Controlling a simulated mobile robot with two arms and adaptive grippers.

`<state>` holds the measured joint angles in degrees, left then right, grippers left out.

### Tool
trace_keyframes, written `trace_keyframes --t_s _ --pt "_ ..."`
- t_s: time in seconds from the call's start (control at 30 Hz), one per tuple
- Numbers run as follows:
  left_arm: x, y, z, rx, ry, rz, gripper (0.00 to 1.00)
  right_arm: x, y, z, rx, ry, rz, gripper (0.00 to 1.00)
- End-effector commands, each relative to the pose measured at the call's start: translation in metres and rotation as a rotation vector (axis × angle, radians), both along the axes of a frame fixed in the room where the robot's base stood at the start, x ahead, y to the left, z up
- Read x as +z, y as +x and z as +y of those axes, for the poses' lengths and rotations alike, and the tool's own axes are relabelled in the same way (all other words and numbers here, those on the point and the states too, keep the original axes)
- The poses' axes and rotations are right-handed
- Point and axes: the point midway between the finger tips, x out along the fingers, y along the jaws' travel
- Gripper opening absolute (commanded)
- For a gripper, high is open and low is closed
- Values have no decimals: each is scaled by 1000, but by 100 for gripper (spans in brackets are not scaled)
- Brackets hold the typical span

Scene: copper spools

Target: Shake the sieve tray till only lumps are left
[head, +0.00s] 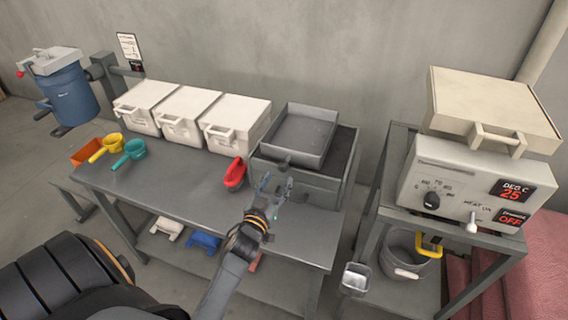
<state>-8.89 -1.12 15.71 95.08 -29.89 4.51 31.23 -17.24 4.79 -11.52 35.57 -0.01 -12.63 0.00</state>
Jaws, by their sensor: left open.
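The sieve tray (306,133), a square grey tray with raised walls and a dark knob at its front, sits tilted in view on top of a grey box (322,183) at the right end of the bench. Its floor looks grey and mostly even; I cannot make out lumps or powder in it. My left gripper (277,188) is open and empty, just in front of the grey box and below the tray's knob, apart from the knob as far as I can tell. My right gripper is not in view.
A red scoop (235,174) lies left of my left gripper. Three white lidded bins (235,123) line the bench's back. Yellow (106,148) and teal (129,154) scoops lie at left. An oven (465,185) stands right, a bucket (408,257) below it. The bench's middle is clear.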

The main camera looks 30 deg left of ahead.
Motion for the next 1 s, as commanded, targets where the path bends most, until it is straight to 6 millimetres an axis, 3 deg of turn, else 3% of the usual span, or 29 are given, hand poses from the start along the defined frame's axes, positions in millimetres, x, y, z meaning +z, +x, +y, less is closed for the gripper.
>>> trace_keyframes --t_s 0.13,0.3,0.5,0.77,1.0 --pt "2 32 9 2 1 1 51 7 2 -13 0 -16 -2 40" --pt "1 56 14 1 0 0 51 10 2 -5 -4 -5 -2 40" --pt "0 69 18 1 1 1 51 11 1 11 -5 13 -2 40" --pt "-1 70 18 1 1 2 51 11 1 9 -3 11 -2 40" --pt "0 70 18 1 1 1 6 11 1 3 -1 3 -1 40"
